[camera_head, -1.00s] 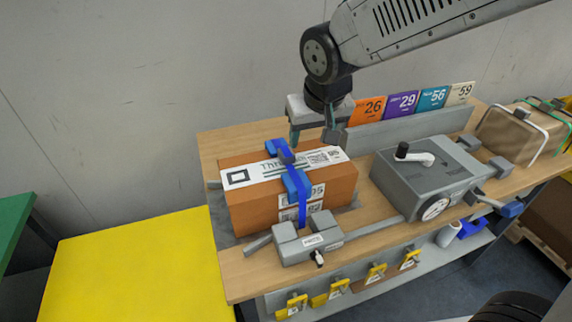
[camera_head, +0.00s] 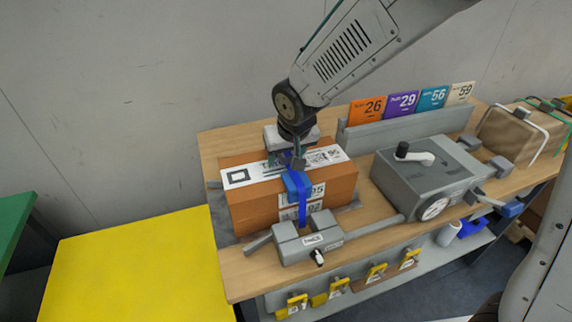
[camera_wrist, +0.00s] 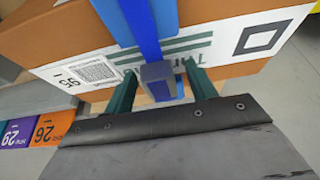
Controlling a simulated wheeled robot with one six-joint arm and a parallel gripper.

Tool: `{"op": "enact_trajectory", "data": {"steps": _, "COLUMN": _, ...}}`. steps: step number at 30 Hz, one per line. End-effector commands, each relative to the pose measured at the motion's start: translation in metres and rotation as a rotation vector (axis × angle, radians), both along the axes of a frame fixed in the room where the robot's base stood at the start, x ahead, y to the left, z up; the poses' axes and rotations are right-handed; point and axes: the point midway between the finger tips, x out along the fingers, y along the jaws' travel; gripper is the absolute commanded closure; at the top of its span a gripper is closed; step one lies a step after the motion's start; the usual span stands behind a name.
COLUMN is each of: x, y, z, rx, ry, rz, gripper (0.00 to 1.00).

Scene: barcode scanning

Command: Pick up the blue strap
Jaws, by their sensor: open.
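The blue strap (camera_head: 302,203) runs over the top of the orange-brown box (camera_head: 258,210) and down its front side. In the wrist view the strap (camera_wrist: 143,25) crosses the white label and ends near me in a grey buckle (camera_wrist: 158,72) with a blue part. My gripper (camera_head: 286,160) is above the box top, at the strap's far part. In the wrist view its two green fingers (camera_wrist: 160,90) are apart, one on each side of the buckle. The far end of the strap is hidden under the gripper in the head view.
A grey clamp (camera_head: 308,237) stands before the box. To the right are a grey machine with a crank (camera_head: 425,178) and numbered cards (camera_head: 402,103) in a holder. A wrapped parcel (camera_head: 520,130) lies at far right. A yellow surface (camera_head: 140,265) lies left, clear.

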Motion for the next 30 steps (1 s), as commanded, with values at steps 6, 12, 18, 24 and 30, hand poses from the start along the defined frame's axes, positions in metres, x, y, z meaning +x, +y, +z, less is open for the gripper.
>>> {"op": "enact_trajectory", "data": {"steps": 6, "x": 0.000, "y": 0.000, "z": 0.000, "rx": 0.000, "ry": 0.000, "rz": 0.000, "gripper": 0.74}}
{"op": "enact_trajectory", "data": {"steps": 12, "x": 0.000, "y": 0.000, "z": 0.000, "rx": 0.000, "ry": 0.000, "rz": 0.001, "gripper": 0.93}}
{"op": "enact_trajectory", "data": {"steps": 18, "x": 0.000, "y": 0.000, "z": 0.002, "rx": 0.000, "ry": 0.000, "rz": 0.001, "gripper": 0.93}}
{"op": "enact_trajectory", "data": {"steps": 24, "x": 0.001, "y": 0.000, "z": 0.017, "rx": 0.001, "ry": -0.003, "rz": 0.000, "gripper": 0.93}}
{"op": "enact_trajectory", "data": {"steps": 30, "x": 0.001, "y": 0.001, "z": 0.053, "rx": 0.003, "ry": -0.004, "rz": -0.001, "gripper": 0.93}}
